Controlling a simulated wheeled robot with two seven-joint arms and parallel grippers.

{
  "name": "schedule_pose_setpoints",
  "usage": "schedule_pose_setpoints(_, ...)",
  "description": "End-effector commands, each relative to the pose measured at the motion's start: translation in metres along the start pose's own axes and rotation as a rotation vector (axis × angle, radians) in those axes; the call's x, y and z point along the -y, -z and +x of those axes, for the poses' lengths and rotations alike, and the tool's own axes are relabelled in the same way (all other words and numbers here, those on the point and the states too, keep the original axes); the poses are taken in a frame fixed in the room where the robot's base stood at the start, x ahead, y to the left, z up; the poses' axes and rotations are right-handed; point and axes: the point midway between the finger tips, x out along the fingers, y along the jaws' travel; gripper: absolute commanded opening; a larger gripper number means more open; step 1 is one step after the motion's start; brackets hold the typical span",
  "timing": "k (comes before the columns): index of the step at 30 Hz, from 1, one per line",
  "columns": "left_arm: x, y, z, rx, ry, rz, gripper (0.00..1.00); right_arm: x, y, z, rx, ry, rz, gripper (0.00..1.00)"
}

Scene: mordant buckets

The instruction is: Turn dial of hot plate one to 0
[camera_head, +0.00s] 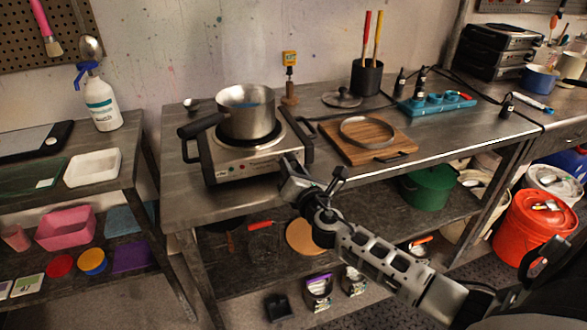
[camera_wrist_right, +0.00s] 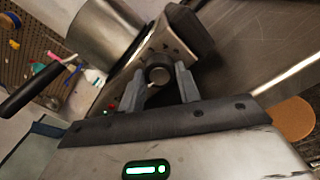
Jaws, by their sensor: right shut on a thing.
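The hot plate (camera_head: 233,169) stands on the workbench with a steel pot (camera_head: 246,115) on its burner. Red and green lights show on its front panel. My right gripper (camera_head: 287,172) reaches the right end of that panel and hides the dial in the head view. In the right wrist view the round dark dial (camera_wrist_right: 158,72) sits between the two fingers of the gripper (camera_wrist_right: 164,82), which are shut on it. The dial's setting cannot be read. My left gripper is not in view.
A wooden board (camera_head: 350,149) with a round metal dish lies right of the hot plate, beside a pot lid (camera_head: 342,98). A blue rack (camera_head: 436,104) and dark bottles stand farther right. The pot's black handle (camera_head: 200,126) points left. A spray bottle (camera_head: 101,103) stands on the left table.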

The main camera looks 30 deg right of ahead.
Motion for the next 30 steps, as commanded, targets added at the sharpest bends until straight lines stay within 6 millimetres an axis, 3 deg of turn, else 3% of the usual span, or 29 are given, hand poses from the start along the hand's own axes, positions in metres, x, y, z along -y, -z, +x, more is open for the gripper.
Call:
schedule_pose_setpoints(1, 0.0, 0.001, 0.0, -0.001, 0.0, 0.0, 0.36, 0.001, 0.001, 0.0, -0.001, 0.002, -0.004, 0.41)
schedule_pose_setpoints(3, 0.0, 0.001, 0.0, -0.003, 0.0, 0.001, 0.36, 0.001, 0.001, 0.0, -0.001, 0.001, -0.003, 0.55)
schedule_pose_setpoints(14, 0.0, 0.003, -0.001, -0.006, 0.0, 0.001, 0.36, 0.001, 0.001, -0.006, -0.001, 0.0, -0.001, 0.55)
schedule_pose_setpoints(20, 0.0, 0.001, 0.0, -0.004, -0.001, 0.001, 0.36, 0.002, 0.002, -0.04, -0.004, 0.001, 0.0, 0.55)
schedule_pose_setpoints(30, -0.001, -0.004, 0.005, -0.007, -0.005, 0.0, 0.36, 0.002, 0.003, -0.121, -0.005, 0.002, -0.001, 0.55)
